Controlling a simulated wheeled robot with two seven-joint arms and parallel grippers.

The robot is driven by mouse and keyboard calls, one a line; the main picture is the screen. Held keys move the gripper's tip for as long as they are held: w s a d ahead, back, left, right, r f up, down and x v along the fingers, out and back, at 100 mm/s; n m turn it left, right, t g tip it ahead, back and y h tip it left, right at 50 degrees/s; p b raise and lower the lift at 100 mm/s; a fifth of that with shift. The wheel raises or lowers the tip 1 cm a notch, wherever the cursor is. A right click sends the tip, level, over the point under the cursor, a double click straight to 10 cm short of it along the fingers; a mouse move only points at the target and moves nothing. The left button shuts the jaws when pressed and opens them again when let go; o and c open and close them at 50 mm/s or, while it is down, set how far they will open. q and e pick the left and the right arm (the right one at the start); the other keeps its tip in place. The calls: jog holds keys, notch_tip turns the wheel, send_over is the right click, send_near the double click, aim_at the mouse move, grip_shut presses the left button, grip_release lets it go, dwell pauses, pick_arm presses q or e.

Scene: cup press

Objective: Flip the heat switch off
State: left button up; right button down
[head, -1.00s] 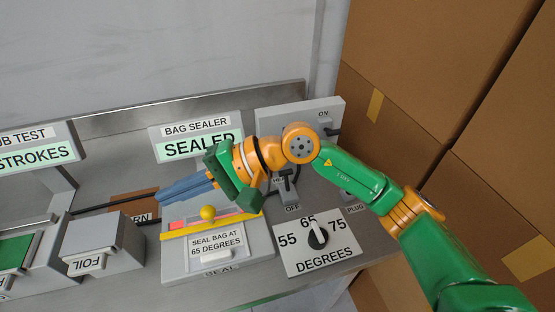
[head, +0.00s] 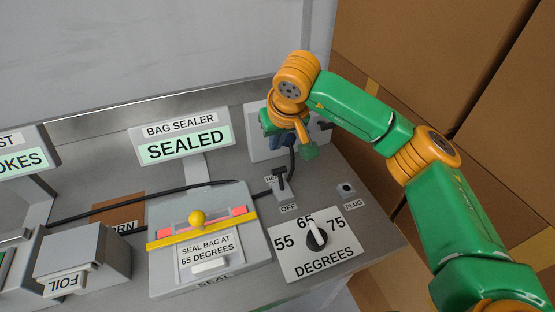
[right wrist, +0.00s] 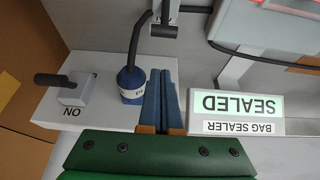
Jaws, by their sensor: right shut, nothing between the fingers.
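The heat switch (head: 282,188) is a small grey block with a black lever, left of the plug socket and above the OFF label (head: 288,208). Its "HE..." label is partly covered. I cannot tell surely which way its lever is set. In the right wrist view a grey block with a black lever (right wrist: 163,30) at the top looks like this switch. My right gripper (right wrist: 161,75) is shut and empty, beside a blue plug (right wrist: 131,84) on the grey wall box; I cannot tell if they touch. It hangs behind and above the heat switch in the head view (head: 277,141). My left gripper is not in view.
The wall box (right wrist: 108,110) carries another black-levered switch (right wrist: 74,90) marked ON. A black cable runs from the blue plug past the heat switch. The degrees dial (head: 317,238) points near 65. The bag sealer (head: 165,270) stands left; its sign (head: 184,142) reads SEALED. Cardboard boxes (head: 400,50) stand right.

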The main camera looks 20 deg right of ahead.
aim_at(281, 182)
jog(key=p+x, duration=0.1)
jog(key=x, duration=0.6)
jog(key=shift+p, duration=0.35)
jog(key=s+p, duration=0.1)
jog(key=s+r+p, duration=0.1)
jog(key=s, duration=0.1)
jog(key=shift+s+r, duration=0.1)
jog(key=shift+s, duration=0.1)
jog(key=shift+s+d, duration=0.1)
jog(key=shift+s, duration=0.1)
